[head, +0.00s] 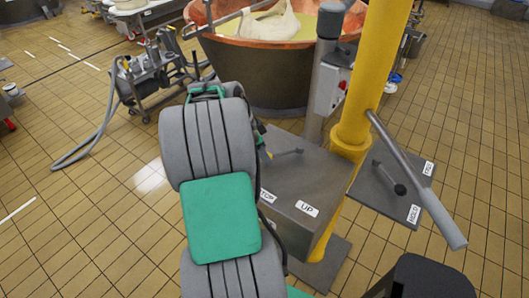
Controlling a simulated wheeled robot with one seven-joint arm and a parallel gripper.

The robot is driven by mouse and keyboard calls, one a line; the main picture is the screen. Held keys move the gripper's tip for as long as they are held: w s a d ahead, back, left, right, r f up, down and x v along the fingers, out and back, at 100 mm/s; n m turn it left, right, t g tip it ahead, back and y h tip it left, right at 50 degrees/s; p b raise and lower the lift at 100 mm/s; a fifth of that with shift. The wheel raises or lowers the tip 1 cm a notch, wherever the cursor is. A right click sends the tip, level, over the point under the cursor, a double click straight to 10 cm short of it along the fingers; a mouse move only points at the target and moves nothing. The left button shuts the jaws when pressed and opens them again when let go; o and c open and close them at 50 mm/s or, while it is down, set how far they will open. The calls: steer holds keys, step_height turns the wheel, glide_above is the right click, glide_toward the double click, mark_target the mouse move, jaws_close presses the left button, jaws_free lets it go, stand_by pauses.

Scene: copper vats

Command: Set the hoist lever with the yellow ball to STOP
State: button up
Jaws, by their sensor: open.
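The hoist box (308,180) is a grey metal box in front of the yellow post. Its front edge carries an UP label (307,208) and, to the left, a STOP label (268,196) whose first letter is covered by my arm. A thin grey lever (288,152) lies across the box's top face. A small yellowish spot shows at its left end, beside my arm; I cannot tell clearly whether it is the whole ball. My grey and green arm rises in front of the box's left side. My gripper's fingers are hidden behind it.
A yellow post (366,80) stands behind the box. A copper vat (260,70) stands behind. A pump cart (155,75) with a hose is at left.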

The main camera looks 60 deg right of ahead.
steer(key=shift+s+d+f, duration=0.15)
steer(key=shift+s+f, duration=0.05)
steer(key=shift+f, duration=0.35)
steer(key=shift+c, duration=0.5)
jaws_close()
stand_by(0.5)
